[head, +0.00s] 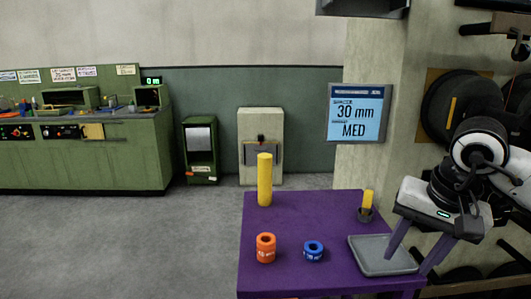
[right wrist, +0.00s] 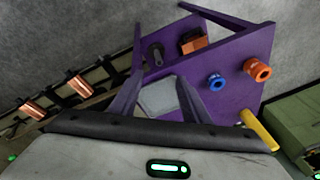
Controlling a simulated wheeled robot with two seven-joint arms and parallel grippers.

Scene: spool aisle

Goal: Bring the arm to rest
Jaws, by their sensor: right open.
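My right gripper (head: 408,260) is at the right in the head view, open, with its two fingers spread and pointing down. Nothing shows between its fingertips. It is over the right end of the purple table (head: 330,225), by a grey tray (head: 375,262). In the right wrist view the tray (right wrist: 160,97) shows between the fingers. Whether the fingers touch the tray or table cannot be told. My left gripper is not in view.
A "30 mm MED" sign (head: 359,113) hangs behind. Dark spools (head: 460,105) are at right. Floor at left is clear.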

